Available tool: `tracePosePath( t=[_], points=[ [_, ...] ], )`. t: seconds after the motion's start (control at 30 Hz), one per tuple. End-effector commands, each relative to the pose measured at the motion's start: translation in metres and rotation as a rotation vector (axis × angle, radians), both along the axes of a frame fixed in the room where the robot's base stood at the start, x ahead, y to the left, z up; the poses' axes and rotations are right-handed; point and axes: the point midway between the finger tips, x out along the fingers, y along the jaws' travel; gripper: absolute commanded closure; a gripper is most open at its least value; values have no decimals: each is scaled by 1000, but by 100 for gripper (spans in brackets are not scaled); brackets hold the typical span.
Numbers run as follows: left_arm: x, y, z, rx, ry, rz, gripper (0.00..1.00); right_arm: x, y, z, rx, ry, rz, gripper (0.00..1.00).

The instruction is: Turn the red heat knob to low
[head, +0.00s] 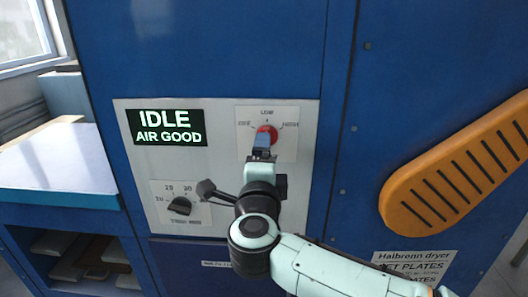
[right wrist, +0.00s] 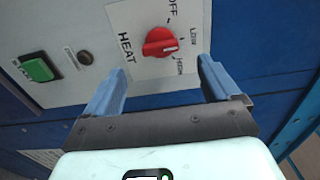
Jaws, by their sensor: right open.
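The red heat knob (head: 267,132) is on a white dial plate (head: 287,148) on the dryer's grey control panel. In the right wrist view the knob (right wrist: 158,43) shows clearly, with OFF, LOW and HIGH printed around it. A small pale mark is on the knob's right part, but I cannot tell its exact setting. My right gripper (right wrist: 160,68) is open, with its blue fingers apart on either side of the knob's line. The knob appears just beyond the fingertips, not visibly touched. In the head view the gripper (head: 264,143) covers the knob's lower part. My left gripper is not in view.
A display (head: 167,127) reads IDLE, AIR GOOD. A black timer knob (head: 180,206) is at the panel's lower left. A green button (right wrist: 38,68) and a dark round fitting (right wrist: 85,57) are beside the heat plate. An orange slotted handle (head: 460,165) stands at the right.

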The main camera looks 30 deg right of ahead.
Motion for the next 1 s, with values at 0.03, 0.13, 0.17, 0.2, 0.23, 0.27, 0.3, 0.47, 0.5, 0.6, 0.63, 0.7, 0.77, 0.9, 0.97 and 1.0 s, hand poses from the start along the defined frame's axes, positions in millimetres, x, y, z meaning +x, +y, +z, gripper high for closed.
tracePosePath(
  t=[0.03, 0.13, 0.17, 0.2, 0.23, 0.27, 0.3, 0.47, 0.5, 0.6, 0.63, 0.7, 0.77, 0.9, 0.97, 1.0],
  points=[
    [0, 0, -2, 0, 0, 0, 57, -10, 6, 0, -1, -1, 2, 11],
    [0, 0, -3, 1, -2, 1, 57, -25, 15, 0, -1, 0, 2, 11],
    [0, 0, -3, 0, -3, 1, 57, -29, 18, 0, -1, -1, 2, 11],
    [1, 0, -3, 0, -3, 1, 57, -33, 21, 0, 0, 0, 1, 11],
    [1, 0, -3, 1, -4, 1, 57, -36, 22, 0, 0, 0, 1, 11],
    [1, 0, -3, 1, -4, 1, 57, -38, 24, 0, -1, 1, 2, 11],
    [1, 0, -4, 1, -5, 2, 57, -41, 25, 0, 0, 0, 1, 11],
    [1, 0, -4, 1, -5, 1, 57, -45, 28, 0, 0, 0, 0, 11],
    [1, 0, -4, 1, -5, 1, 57, -46, 28, 0, 0, 0, 0, 11],
    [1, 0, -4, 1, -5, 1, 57, -45, 28, 0, 1, 1, 0, 11],
    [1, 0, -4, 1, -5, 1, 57, -45, 28, 0, 1, 1, 0, 11],
    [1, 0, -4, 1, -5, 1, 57, -45, 28, 0, 1, 1, 0, 11],
    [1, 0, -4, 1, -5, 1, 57, -45, 28, 0, 1, 1, 0, 11],
    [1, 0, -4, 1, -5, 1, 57, -45, 28, 0, 0, 1, 0, 11],
    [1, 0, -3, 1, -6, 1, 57, -41, 28, -4, -10, 10, 3, 11],
    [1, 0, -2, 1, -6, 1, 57, -36, 30, -10, -25, 24, 8, 11]
  ],
)
